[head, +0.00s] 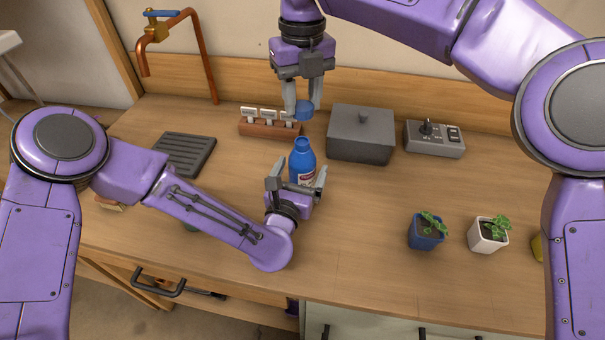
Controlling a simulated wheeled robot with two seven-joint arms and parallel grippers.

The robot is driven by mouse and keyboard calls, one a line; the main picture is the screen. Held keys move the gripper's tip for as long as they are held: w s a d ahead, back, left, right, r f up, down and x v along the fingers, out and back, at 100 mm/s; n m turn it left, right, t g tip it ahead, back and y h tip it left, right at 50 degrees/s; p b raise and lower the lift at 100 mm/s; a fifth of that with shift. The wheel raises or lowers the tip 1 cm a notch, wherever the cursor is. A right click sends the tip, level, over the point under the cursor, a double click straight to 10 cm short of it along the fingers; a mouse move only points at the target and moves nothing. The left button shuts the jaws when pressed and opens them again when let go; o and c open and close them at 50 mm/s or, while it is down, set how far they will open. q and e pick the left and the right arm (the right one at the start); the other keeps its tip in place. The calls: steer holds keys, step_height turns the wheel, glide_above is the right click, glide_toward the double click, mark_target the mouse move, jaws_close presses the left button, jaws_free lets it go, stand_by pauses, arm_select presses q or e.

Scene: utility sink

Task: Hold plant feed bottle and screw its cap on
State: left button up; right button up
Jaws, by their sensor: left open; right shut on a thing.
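The plant feed bottle (302,159) is blue with a pale label and stands upright on the wooden counter, its neck uncovered. My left gripper (297,180) is open at the bottle's near side, its fingers spread to either side of the lower body; I cannot tell whether they touch it. My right gripper (303,104) points down above and slightly behind the bottle. It is shut on the blue cap (304,113), which is held apart from the bottle's neck. The bottle's lower part is partly hidden by the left gripper.
A grey lidded box (361,140) stands right of the bottle, with a switch box (434,138) beyond. A labelled rack (268,128) and dark slatted tray (183,153) are to the left. Two potted seedlings, one in a blue pot (425,236), one in a white pot (487,237), stand front right.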

arm_select(q)
steer(key=shift+x, duration=0.9)
arm_select(e)
steer(key=shift+w, duration=0.1)
arm_select(q)
steer(key=shift+w+d, duration=0.15)
steer(key=shift+w, duration=0.1)
arm_select(e)
steer(key=shift+s+r, duration=0.15)
steer(key=shift+s, duration=0.05)
arm_select(q)
steer(key=shift+w+d+r, duration=0.1)
steer(key=shift+d+r, duration=0.05)
steer(key=shift+r, duration=0.1)
arm_select(e)
steer(key=shift+s+r, duration=0.15)
steer(key=shift+s, duration=0.25)
arm_select(q)
steer(key=shift+w+f, duration=0.1)
steer(key=shift+w, duration=0.1)
arm_select(e)
steer(key=shift+w, duration=0.25)
arm_select(q)
steer(key=shift+c, duration=0.5)
steer(key=shift+s, duration=0.1)
steer(key=c, duration=1.4)
arm_select(e)
steer(key=shift+s, duration=0.1)
glide_above(301, 140)
steer(key=shift+f, duration=2.6)
